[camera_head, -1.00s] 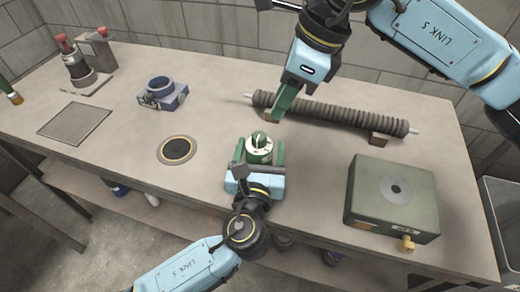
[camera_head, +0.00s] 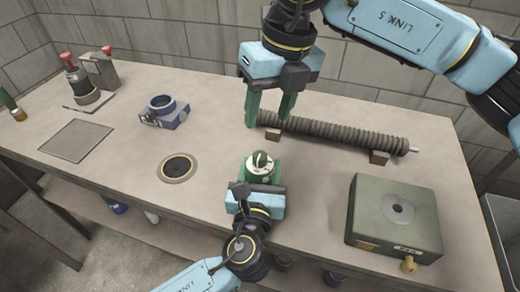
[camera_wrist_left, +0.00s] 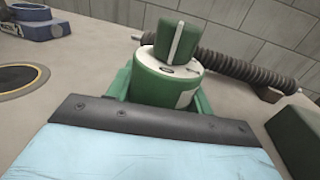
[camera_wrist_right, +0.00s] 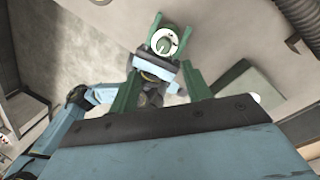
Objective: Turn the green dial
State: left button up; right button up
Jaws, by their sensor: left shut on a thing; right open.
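The green dial (camera_head: 262,158) is a green knob with a white pointer line on a white face, atop a green round body. It also shows in the left wrist view (camera_wrist_left: 176,42). My left gripper (camera_head: 262,172) is shut on the dial's body, one finger on each side, near the table's front; the knob stands clear above. My right gripper (camera_head: 268,120) is open and empty, fingers pointing down, behind the dial in the head view and apart from it. In the right wrist view the dial face (camera_wrist_right: 165,41) shows beyond the fingers.
A ribbed dark tube (camera_head: 345,139) lies on small blocks behind the dial. A green box (camera_head: 395,218) with a round disc stands at right. A dark ring (camera_head: 178,168) is set in the table at left; a blue clamp-like part (camera_head: 165,112) stands behind it.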

aim_at(260, 155)
jog(key=f+m, duration=0.3)
jog(key=a+f+m+h, duration=0.1)
jog(key=f+m, duration=0.2)
jog(key=f, duration=0.1)
jog(key=f+m+h, duration=0.1)
jog(key=f+m, duration=0.2)
jog(key=shift+w+a+f, duration=0.2)
jog(key=shift+a+f, duration=0.05)
jog(key=shift+a, duration=0.05)
jog(key=shift+c, duration=0.2)
jog(key=c, duration=1)
